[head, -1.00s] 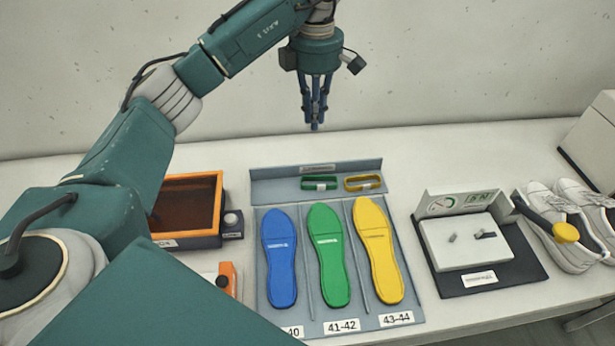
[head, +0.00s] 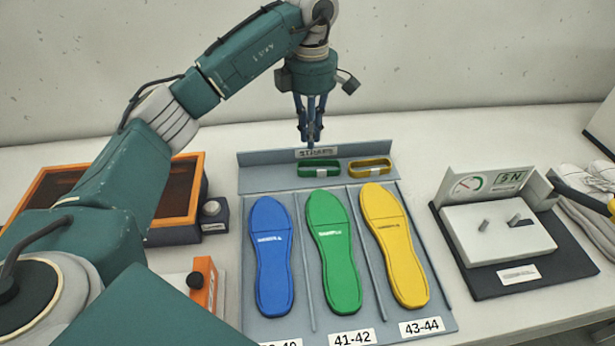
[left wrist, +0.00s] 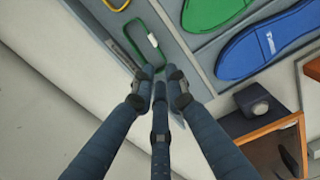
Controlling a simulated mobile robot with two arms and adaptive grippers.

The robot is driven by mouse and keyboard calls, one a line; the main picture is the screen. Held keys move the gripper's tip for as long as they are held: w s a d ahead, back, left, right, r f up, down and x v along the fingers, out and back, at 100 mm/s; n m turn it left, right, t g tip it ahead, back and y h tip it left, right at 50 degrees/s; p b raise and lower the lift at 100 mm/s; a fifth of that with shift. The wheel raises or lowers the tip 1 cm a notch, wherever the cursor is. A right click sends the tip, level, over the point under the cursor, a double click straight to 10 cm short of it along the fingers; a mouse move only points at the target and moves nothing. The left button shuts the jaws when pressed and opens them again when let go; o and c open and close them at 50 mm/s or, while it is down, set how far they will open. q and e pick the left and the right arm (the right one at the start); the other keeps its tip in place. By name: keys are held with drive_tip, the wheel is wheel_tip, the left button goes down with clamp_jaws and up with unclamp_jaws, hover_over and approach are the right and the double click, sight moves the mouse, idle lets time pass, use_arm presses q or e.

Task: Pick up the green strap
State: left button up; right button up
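The green strap (head: 320,169) is a small closed loop with a white tag. It lies at the back of the grey insole tray (head: 250,187), left of a yellow strap (head: 370,167). In the left wrist view the green strap (left wrist: 147,45) shows just beyond my fingertips, apart from them. My left gripper (head: 309,140) points down in the air near the tray's back edge. Its three fingers, seen in the left wrist view (left wrist: 160,76), come together at the tips with nothing between them. My right gripper is out of view.
Blue (head: 272,257), green (head: 333,252) and yellow (head: 395,245) insoles lie in front of the straps. An orange-rimmed box (head: 200,165) is at left, a gauge device (head: 498,232) at right. A wall is behind.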

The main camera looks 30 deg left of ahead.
use_arm(q)
hover_over(308, 176)
drive_tip(key=f, duration=0.3)
drive_tip(key=f+p, duration=0.1)
drive_tip(key=f, duration=0.1)
drive_tip(key=shift+w+d+f, duration=0.1)
drive_tip(key=shift+w, duration=0.2)
drive_tip(key=f, duration=0.2)
drive_tip(key=f+p, duration=0.1)
drive_tip(key=f, duration=0.1)
drive_tip(key=shift+s+a+f, duration=0.1)
drive_tip(key=shift+a+f, duration=0.1)
drive_tip(key=shift+f, duration=0.4)
drive_tip(key=shift+c, duration=0.3)
clamp_jaws()
drive_tip(key=shift+r, duration=0.15)
